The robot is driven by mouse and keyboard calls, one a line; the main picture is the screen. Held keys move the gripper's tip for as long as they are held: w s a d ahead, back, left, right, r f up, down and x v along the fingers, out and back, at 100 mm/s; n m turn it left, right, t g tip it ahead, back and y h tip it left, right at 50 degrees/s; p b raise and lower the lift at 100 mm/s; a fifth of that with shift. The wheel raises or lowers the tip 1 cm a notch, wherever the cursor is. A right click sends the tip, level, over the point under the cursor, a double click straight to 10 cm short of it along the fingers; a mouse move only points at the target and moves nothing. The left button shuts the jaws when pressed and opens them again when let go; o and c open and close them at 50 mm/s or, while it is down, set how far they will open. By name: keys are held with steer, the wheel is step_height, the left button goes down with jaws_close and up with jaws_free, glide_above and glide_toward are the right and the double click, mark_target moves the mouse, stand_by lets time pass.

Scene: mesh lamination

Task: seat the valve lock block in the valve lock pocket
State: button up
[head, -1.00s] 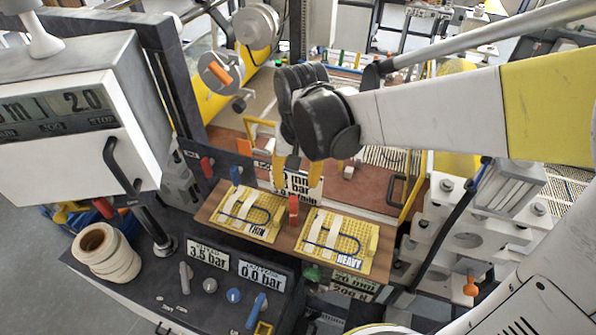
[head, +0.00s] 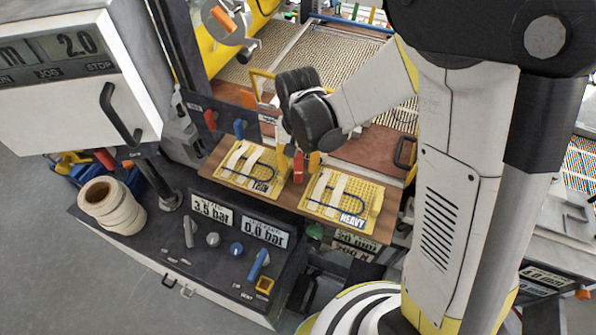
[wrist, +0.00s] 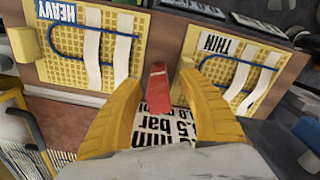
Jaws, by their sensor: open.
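A small red block, which looks like the valve lock block (head: 298,174), stands upright on the wooden board between the two yellow mesh pads. My gripper (head: 298,163) is over it, yellow fingers pointing down on either side. In the wrist view my gripper (wrist: 160,80) is open, and the red block (wrist: 158,92) stands between the fingertips with a gap on each side. A small yellow-orange square frame (head: 264,286) at the console's front right, beside a blue handle, may be the valve lock pocket; I cannot tell for sure.
Pads marked THIN (head: 245,170) and HEAVY (head: 342,200) flank the block on the wooden board (head: 212,172). The dark console (head: 165,225) carries a white roll (head: 110,203), pressure displays, knobs and a blue handle (head: 257,264). A white control box stands at the left.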

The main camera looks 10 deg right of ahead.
steer(key=shift+f, duration=0.3)
jaws_close()
steer(key=shift+r, duration=0.15)
